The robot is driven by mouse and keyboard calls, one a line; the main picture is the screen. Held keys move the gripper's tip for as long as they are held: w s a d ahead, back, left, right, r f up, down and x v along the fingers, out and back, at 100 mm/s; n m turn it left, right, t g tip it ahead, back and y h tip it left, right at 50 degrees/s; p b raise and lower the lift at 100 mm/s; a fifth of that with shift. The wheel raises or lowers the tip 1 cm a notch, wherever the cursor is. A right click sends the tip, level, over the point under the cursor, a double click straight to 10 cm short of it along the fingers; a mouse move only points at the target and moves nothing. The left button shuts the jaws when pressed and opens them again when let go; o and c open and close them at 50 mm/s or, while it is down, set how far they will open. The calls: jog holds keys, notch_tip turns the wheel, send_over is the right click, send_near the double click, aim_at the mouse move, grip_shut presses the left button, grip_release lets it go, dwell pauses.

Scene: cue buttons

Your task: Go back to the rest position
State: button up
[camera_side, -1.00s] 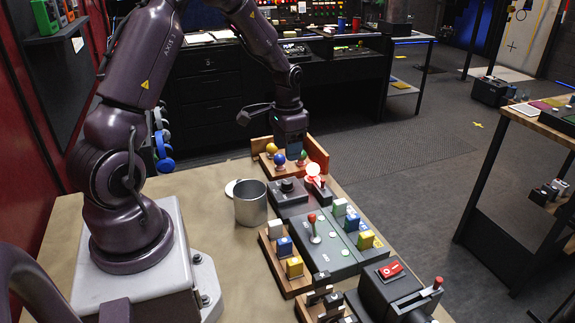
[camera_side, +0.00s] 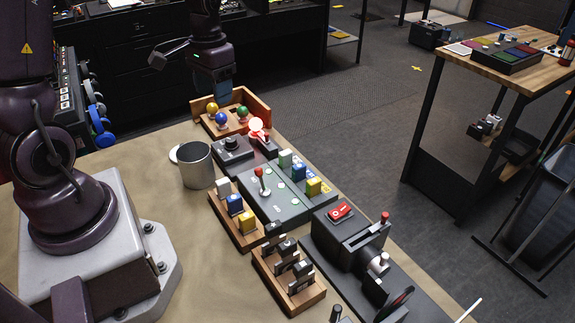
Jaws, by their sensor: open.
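My gripper (camera_side: 222,92) hangs pointing down at the far end of the table, above and behind the wooden tray (camera_side: 240,94) of ball-topped buttons. The tray holds a yellow ball button (camera_side: 212,108), a blue ball button (camera_side: 222,118) and a green ball button (camera_side: 243,110). My gripper holds nothing that I can see; its fingertips are small and dark blue here.
A metal cup (camera_side: 197,165) stands left of a dark panel (camera_side: 270,195) with a red-knobbed joystick. Wooden racks of coloured cubes (camera_side: 235,205) and dark switches (camera_side: 290,275) lie nearer. A black box with a red rocker switch (camera_side: 340,211) stands at the right.

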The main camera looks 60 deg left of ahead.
jog(key=s+d+r+m+t, duration=0.1)
jog(key=s+d+r+t, duration=0.2)
jog(key=s+d+r, duration=0.2)
jog(key=s+d+r+m+t, duration=0.1)
jog(key=s+d+r+t, duration=0.2)
jog(key=s+d+r, duration=0.2)
jog(key=d+r, duration=0.3)
jog(key=d, duration=0.3)
jog(key=shift+s+r+m, duration=0.15)
jog(key=shift+r+m, duration=0.25)
dwell(1.9)
